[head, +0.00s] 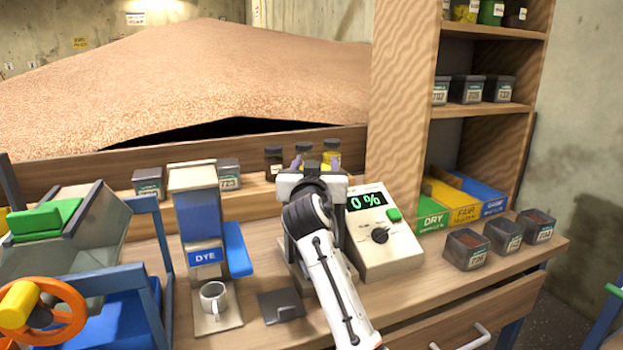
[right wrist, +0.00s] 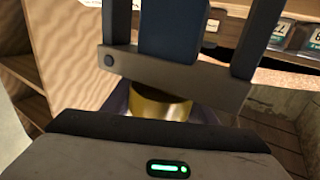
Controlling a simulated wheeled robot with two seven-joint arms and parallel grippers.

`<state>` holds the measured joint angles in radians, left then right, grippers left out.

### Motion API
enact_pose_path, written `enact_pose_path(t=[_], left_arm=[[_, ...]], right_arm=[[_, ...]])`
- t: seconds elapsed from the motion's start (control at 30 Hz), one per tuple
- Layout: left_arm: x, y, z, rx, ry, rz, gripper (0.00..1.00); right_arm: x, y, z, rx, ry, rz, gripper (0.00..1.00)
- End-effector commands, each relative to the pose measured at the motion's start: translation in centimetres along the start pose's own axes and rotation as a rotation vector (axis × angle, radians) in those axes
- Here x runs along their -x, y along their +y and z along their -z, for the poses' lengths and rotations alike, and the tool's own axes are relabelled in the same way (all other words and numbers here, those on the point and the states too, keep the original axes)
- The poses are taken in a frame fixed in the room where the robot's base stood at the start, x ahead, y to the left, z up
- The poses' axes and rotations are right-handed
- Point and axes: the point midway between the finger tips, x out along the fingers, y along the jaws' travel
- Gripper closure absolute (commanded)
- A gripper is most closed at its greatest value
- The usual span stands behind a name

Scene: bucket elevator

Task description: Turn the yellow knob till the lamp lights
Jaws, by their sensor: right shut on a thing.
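My right gripper (head: 313,165) reaches over a device in the middle of the bench, and its arm covers most of that device. The yellow knob (right wrist: 158,105) shows as a short yellow cylinder in the right wrist view, between the jaws, which are shut on it. A grey crossbar (right wrist: 175,76) hides part of the knob. I cannot make out a lamp. My left gripper is not in view.
A meter box (head: 385,245) reading 0% stands right of my arm, with a green button and black dial. A DYE dispenser (head: 197,215) with a mug (head: 214,298) stands left. Several dark tubs stand at the right. An orange handwheel (head: 62,293) is at far left.

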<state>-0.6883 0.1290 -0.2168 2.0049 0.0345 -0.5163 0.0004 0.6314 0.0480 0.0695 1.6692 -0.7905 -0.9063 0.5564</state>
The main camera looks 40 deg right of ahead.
Motion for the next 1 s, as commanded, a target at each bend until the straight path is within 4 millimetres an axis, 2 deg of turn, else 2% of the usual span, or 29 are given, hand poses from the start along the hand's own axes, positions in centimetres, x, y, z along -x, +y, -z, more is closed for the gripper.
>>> enact_pose_path(t=[0.03,0.2,0.5,1.0], left_arm=[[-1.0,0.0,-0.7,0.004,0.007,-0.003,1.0],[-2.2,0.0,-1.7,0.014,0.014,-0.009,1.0],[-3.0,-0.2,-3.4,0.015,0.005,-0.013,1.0],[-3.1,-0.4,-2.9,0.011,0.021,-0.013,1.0]], right_arm=[[0.1,-0.2,-0.8,-0.008,-0.004,-0.037,0.7],[0.1,0.4,-0.7,-0.004,-0.002,-0.167,0.7],[0.2,1.1,-0.3,-0.002,0.0,-0.316,0.7],[0.2,1.4,-0.1,0.001,0.0,-0.366,0.7]])
